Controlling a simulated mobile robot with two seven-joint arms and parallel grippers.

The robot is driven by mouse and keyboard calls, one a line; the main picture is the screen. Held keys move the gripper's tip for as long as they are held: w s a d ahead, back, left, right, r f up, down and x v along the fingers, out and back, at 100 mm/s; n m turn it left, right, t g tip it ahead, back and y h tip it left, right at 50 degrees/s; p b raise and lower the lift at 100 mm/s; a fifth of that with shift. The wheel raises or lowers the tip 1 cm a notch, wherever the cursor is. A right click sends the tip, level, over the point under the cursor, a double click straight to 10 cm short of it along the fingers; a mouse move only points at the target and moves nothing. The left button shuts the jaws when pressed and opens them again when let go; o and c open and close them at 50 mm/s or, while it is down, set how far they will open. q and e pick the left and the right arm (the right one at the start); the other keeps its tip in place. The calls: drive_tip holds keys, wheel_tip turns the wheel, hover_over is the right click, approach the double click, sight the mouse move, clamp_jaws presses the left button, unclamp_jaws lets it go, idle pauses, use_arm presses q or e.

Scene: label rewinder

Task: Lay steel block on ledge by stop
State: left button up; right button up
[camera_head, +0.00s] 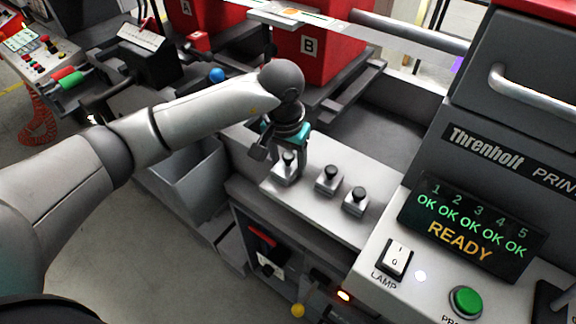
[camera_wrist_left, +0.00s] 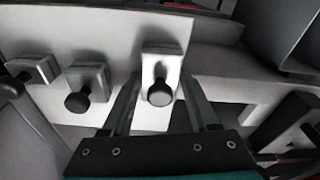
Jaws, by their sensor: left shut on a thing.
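Three steel blocks with black knobs are in a row at the grey ledge (camera_head: 340,207): the left block (camera_head: 284,175), the middle block (camera_head: 328,182) and the right block (camera_head: 356,204). My left gripper (camera_head: 287,153) comes down from above and is shut on the left block. In the left wrist view this block (camera_wrist_left: 161,70) is between the fingers (camera_wrist_left: 160,92), its knob facing the camera. The other two blocks stand apart to its left there. I cannot tell whether the held block touches the ledge. I cannot make out a separate stop. My right gripper is not in view.
The printer housing with its READY display (camera_head: 472,230), lamp switch (camera_head: 395,257) and green button (camera_head: 465,302) stands at the right. Red bin B (camera_head: 318,52) is behind the arm. A grey open bin (camera_head: 190,178) is left of the ledge.

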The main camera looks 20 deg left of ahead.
use_arm(q)
clamp_jaws()
drive_tip(key=shift+r, duration=0.1)
